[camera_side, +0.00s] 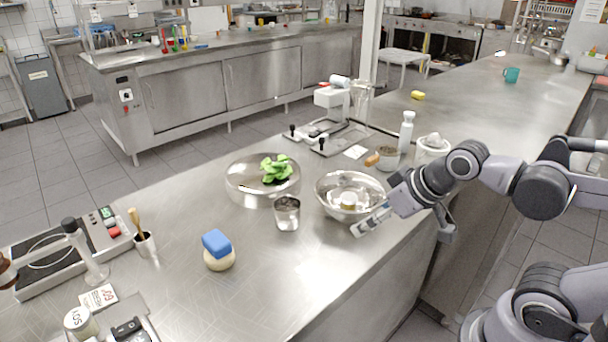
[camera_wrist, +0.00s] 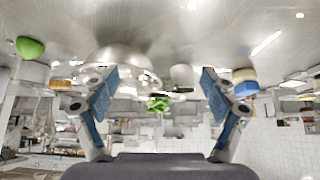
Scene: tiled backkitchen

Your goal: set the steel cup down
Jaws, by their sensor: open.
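The steel cup (camera_side: 287,214) stands upright on the steel counter (camera_side: 300,262), just left of a large steel bowl (camera_side: 335,200). My gripper (camera_side: 372,220) is low over the counter, at the near right side of the bowl and apart from the cup. In the wrist view, my gripper (camera_wrist: 158,92) shows its two blue-padded fingers spread wide with nothing held between them. That view is upside down, with the counter at the top. A small grey shape between the fingers there (camera_wrist: 182,77) looks like the cup, but is too small to be sure.
A blue sponge (camera_side: 216,242) sits on a round tan thing left of the cup. A round steel vessel (camera_side: 240,186) with a green plant (camera_side: 276,170) stands behind the cup. A white bottle (camera_side: 407,132) is farther back. Counter in front of the cup is clear.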

